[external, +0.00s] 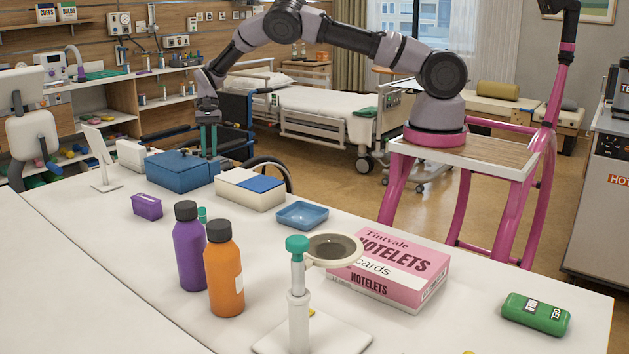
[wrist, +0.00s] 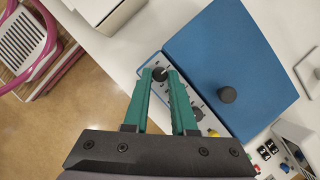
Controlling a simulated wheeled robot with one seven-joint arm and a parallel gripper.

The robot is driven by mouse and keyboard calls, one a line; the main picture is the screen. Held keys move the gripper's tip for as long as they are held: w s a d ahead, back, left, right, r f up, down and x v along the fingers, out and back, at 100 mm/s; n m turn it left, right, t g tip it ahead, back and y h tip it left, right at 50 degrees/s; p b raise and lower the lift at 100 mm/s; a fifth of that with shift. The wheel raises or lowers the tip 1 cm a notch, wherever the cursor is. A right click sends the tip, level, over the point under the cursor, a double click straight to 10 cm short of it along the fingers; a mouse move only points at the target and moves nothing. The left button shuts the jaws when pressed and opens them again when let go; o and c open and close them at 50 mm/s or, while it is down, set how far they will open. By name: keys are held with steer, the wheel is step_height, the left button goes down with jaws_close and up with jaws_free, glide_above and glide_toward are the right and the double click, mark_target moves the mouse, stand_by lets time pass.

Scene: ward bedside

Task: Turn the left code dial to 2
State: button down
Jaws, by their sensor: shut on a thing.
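A blue box (external: 180,172) stands at the far left of the white table. In the wrist view its blue lid (wrist: 245,60) bears a dark round knob (wrist: 227,95). A pale panel runs along the near side, with small marks and dark dials. My gripper (external: 209,154) points down at the box. In the wrist view its green fingers (wrist: 159,73) are shut on the left code dial (wrist: 159,76), one on each side. A pale pointer line shows on the dial, but I cannot read its number. A second dial (wrist: 197,115) sits farther along the panel, partly behind a finger.
A white box with a blue panel (external: 250,189) stands close to the right of the blue box. A purple box (external: 147,206), a blue tray (external: 302,214) and bottles (external: 189,245) are nearer the camera. A tablet stand (external: 103,160) is at the left.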

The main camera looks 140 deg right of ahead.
steer(key=m, duration=0.2)
steer(key=m+h, duration=0.1)
steer(key=m, duration=0.1)
steer(key=m+h, duration=0.1)
steer(key=m, duration=0.1)
steer(key=shift+s+a+t, duration=0.15)
steer(key=shift+a+t, duration=0.1)
steer(key=shift+t, duration=0.15)
steer(key=m+h, duration=0.1)
steer(key=m, duration=0.1)
steer(key=m+h, duration=0.1)
steer(key=m, duration=0.2)
steer(key=shift+a, duration=0.2)
steer(key=shift+m, duration=0.3)
steer(key=c, duration=1)
jaws_free()
